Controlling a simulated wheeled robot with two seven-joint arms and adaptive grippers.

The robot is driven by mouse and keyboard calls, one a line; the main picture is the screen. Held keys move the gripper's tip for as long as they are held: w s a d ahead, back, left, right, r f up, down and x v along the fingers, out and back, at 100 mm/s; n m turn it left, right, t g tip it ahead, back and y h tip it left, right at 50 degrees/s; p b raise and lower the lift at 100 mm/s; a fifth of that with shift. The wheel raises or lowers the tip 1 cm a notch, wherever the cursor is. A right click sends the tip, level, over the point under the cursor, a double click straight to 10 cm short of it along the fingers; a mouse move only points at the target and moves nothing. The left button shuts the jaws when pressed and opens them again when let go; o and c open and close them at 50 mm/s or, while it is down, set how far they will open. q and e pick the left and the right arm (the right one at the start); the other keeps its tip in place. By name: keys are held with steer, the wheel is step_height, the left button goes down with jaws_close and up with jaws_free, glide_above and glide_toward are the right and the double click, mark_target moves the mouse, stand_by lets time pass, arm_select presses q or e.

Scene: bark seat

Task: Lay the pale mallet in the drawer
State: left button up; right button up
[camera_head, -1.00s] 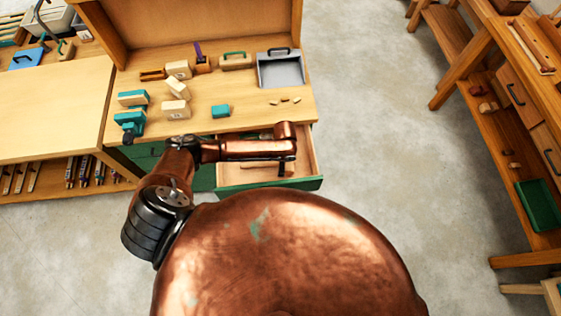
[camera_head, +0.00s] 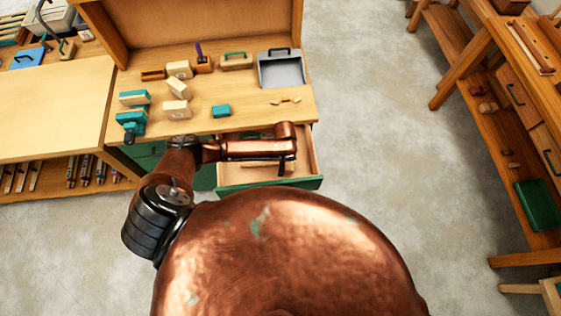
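The drawer (camera_head: 308,162) with a green front stands open below the bench top. My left arm reaches over it from the left, and my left gripper (camera_head: 283,170) points down into it. Only a small dark part of the gripper shows below the copper forearm, so its fingers cannot be read. A pale wooden piece, perhaps the pale mallet (camera_head: 262,174), lies low in the drawer beside the gripper, mostly hidden by the forearm. I cannot tell whether the gripper touches it. My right gripper is out of view.
The bench top (camera_head: 245,112) above the drawer carries pale and teal blocks, a grey tray (camera_head: 281,70) and small wooden bits (camera_head: 285,101). A wooden shelf unit (camera_head: 500,130) with a green bin (camera_head: 538,205) stands at the right. The floor between is clear.

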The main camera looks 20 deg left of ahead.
arm_select(q)
steer(key=shift+f, duration=0.3)
steer(key=o, duration=1.6)
steer(key=shift+o, duration=1)
steer(key=shift+r, duration=0.15)
steer(key=shift+r+p, duration=3.4)
steer(key=shift+p, duration=0.4)
